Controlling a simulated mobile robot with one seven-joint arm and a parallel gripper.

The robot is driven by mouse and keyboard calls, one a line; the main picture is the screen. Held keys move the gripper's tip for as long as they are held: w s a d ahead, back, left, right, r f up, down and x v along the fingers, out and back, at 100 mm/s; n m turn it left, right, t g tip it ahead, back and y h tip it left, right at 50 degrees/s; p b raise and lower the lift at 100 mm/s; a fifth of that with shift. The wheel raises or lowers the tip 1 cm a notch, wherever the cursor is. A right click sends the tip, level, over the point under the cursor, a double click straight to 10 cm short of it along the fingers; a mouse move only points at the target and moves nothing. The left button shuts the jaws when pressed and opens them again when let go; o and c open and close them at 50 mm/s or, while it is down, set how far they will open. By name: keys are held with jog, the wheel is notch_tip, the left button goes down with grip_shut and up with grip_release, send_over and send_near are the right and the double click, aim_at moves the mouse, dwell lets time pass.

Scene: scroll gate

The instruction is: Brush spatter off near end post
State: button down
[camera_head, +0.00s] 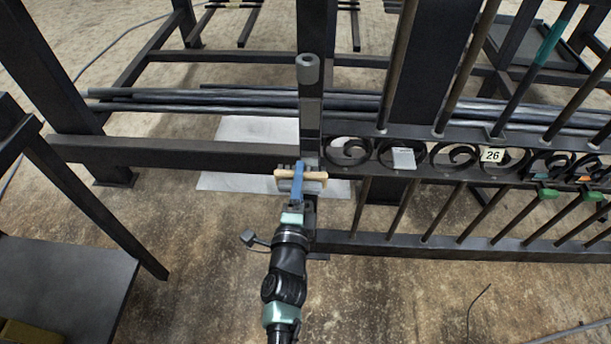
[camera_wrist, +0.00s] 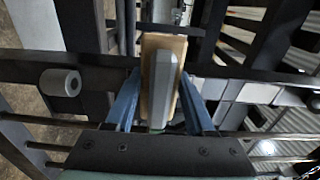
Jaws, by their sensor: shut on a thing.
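My gripper (camera_head: 298,190) is shut on a brush (camera_head: 316,176) with a pale wooden block and dark bristles. The wrist view shows the wooden block (camera_wrist: 172,52) and a grey grip piece (camera_wrist: 163,90) between the two blue fingers. Spatter on the post cannot be made out.
The dark gate with scrolls (camera_head: 349,152) and slanting bars extends right, bearing a tag marked 26 (camera_head: 493,155), a grey plate (camera_head: 403,158) and green clamps (camera_head: 548,193). Dark stand beams (camera_head: 180,152) lie behind and left. A dark table (camera_head: 65,285) stands at lower left. The floor in front is mostly clear.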

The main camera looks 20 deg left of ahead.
aim_at(318, 180)
jog(key=shift+a+r+p, duration=0.35)
jog(key=shift+a+r, duration=0.1)
jog(key=shift+r, duration=0.35)
jog(key=shift+d+f+b, duration=0.15)
jog(key=shift+d+b, duration=0.05)
jog(key=shift+b, duration=0.15)
jog(key=d+b, duration=0.2)
jog(key=shift+w+d+f+b, duration=0.15)
jog(key=shift+w+d+b, duration=0.15)
jog(key=shift+w, duration=0.05)
jog(key=shift+w+d+b, duration=0.1)
jog(key=shift+d+b, duration=0.5)
jog(key=shift+d, duration=0.2)
jog(key=shift+v, duration=3.05)
